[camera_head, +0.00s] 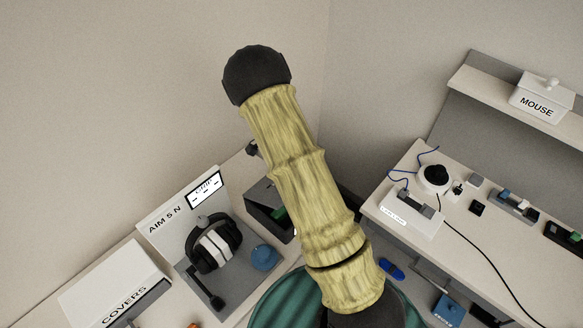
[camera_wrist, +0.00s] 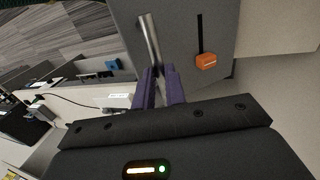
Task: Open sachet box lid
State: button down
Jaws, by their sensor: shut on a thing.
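My gripper (camera_wrist: 160,85) shows in the wrist view, with two purple fingers close together. They are shut at the lower end of a shiny metal bar (camera_wrist: 149,38) that stands in front of a grey panel (camera_wrist: 178,30). An orange piece (camera_wrist: 206,61) sits at the end of a black strip on the same panel. No label for the sachet box is readable, so I cannot tell whether this panel is its lid. In the head view my raised yellow arm fills the middle, and my gripper does not show there.
In the head view a headset (camera_head: 214,245) rests on a grey stand at left, near a white COVERS box (camera_head: 115,285) and a blue ball-like item (camera_head: 264,257). A dark box (camera_head: 268,208) is partly behind my arm. A MOUSE box (camera_head: 541,98) stands on the right shelf.

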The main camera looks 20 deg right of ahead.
jog(key=shift+w+a+r, duration=0.3)
jog(key=shift+w+a, duration=0.1)
jog(key=shift+w, duration=0.1)
jog(key=shift+w+a+r, duration=0.25)
jog(key=shift+w+a, duration=0.1)
jog(key=shift+w, duration=0.1)
jog(key=c, duration=1.5)
grip_release()
jog(key=shift+w+a+f, duration=0.1)
jog(key=shift+c, duration=0.2)
jog(key=shift+o, duration=0.4)
jog(key=shift+w+f, duration=0.1)
jog(key=shift+w, duration=0.1)
jog(key=b+v, duration=0.4)
jog(key=v, duration=1.3)
jog(key=shift+r, duration=0.3)
jog(key=shift+s, duration=0.1)
